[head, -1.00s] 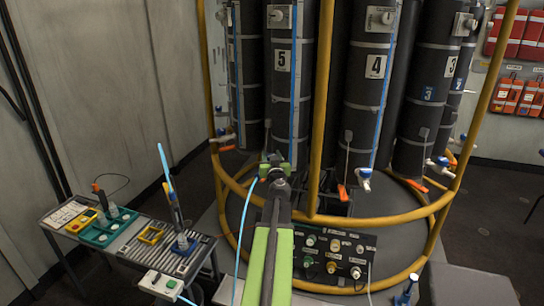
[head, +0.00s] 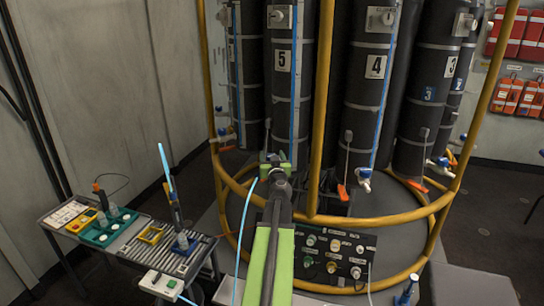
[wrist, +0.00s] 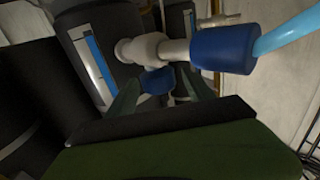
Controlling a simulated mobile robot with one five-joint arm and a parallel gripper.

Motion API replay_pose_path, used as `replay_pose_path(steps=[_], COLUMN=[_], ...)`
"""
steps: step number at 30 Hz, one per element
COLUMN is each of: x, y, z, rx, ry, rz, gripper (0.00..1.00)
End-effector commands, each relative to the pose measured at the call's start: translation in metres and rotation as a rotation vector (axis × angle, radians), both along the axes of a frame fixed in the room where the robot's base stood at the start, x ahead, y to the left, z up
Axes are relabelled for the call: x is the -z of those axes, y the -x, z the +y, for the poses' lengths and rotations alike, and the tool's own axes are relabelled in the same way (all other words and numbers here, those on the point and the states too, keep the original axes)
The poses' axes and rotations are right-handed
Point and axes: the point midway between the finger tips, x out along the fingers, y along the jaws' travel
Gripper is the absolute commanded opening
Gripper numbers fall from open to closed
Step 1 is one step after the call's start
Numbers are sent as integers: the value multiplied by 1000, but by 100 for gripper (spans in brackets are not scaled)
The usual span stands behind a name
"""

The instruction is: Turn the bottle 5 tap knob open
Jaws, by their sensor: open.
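Bottle 5 (head: 282,90) is a tall dark cylinder with a white number plate, behind the yellow frame. My gripper (head: 275,163) is at its lower front and hides its tap in the head view. In the wrist view the tap has a pale body (wrist: 143,48) and a large blue end piece (wrist: 224,49) with a light blue hose. A smaller blue part (wrist: 157,80), which looks like the tap knob, sits between the fingers of my open gripper (wrist: 160,95). I cannot tell whether the fingers touch it.
Yellow rails (head: 400,219) circle the bottles, with an upright post (head: 321,110) just right of my gripper. Bottle 4 (head: 370,90) stands to the right. A control panel (head: 340,255) is low in front. A cart (head: 120,245) with tools stands at left.

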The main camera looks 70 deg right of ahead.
Motion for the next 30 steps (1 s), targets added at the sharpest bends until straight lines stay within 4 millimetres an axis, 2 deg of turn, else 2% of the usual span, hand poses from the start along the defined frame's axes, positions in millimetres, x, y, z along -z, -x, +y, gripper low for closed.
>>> replay_pose_path(steps=[9,12,27,29,30], x=[0,0,0,-1,-2], y=[26,33,32,24,11], z=[51,62,64,67,71], rx=[1,1,-2,-14,-31], ry=[0,0,0,0,0], rz=[0,0,0,0,0], gripper=[61,61,61,61,61])
